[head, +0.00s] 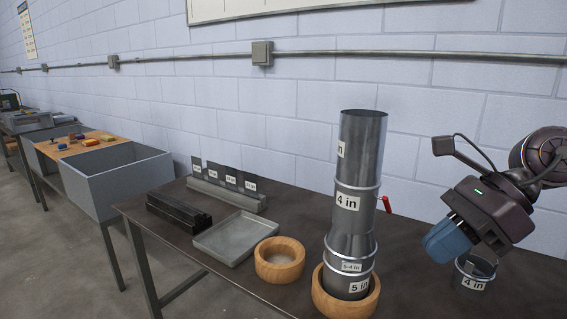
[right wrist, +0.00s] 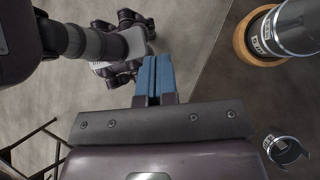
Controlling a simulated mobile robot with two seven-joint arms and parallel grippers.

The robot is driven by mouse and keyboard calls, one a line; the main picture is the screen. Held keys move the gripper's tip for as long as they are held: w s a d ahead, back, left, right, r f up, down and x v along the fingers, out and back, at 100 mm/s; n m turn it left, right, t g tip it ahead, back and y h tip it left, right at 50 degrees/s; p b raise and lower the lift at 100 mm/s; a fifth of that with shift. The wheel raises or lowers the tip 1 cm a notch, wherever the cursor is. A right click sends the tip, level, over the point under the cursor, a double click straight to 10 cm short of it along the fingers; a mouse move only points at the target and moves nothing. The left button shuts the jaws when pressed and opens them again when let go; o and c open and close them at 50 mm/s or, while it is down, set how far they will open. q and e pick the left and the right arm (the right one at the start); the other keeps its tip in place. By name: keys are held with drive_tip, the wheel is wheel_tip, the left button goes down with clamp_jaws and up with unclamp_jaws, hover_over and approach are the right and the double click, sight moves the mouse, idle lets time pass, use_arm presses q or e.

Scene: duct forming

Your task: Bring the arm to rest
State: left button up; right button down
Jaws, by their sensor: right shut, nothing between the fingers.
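My right gripper (head: 441,240) is in the head view at the right, raised above the dark table. Its blue fingers are together and empty; the right wrist view shows them (right wrist: 153,80) pressed side by side. It is apart from the stacked duct (head: 352,225), which stands upright to its left in a wooden ring (head: 328,303). In the right wrist view the duct (right wrist: 295,28) is at the upper right. My left gripper is not in view.
A short 4 in collar (head: 474,273) stands just below and right of the gripper. An empty wooden ring (head: 279,262), a metal tray (head: 236,238), a dark bar block (head: 178,212) and labelled plates (head: 228,185) lie left. A grey bin (head: 118,183) stands further left.

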drive_tip(key=w+a+f+m+t+y, duration=0.1)
drive_tip(key=w+a+f+m+y, duration=0.2)
drive_tip(key=a+f+m+y, duration=0.5)
drive_tip(key=w+d+f+m+t, duration=0.35)
drive_tip(key=f+m+t, duration=0.45)
drive_tip(key=m+t, duration=0.8)
drive_tip(key=s+d+f+m+h, duration=0.2)
drive_tip(key=d+f+m+h, duration=0.25)
drive_tip(key=f+m, duration=0.35)
drive_tip(key=s+d+f+m+h, duration=0.1)
drive_tip(key=d+f+m+h, duration=0.2)
drive_tip(key=f+m+h, duration=0.45)
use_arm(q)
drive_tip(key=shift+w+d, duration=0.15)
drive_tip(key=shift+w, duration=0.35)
use_arm(e)
drive_tip(key=s+d+f+m+g+h, duration=0.4)
drive_tip(key=s+f+m+g, duration=0.1)
drive_tip(key=s+f+m, duration=0.7)
wheel_tip(320, 180, down, 2)
drive_tip(key=shift+s+f+g+h, duration=0.3)
drive_tip(key=shift+s+h, duration=0.1)
drive_tip(key=shift+s, duration=0.5)
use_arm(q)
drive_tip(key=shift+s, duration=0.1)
use_arm(e)
drive_tip(key=shift+d+r, duration=0.1)
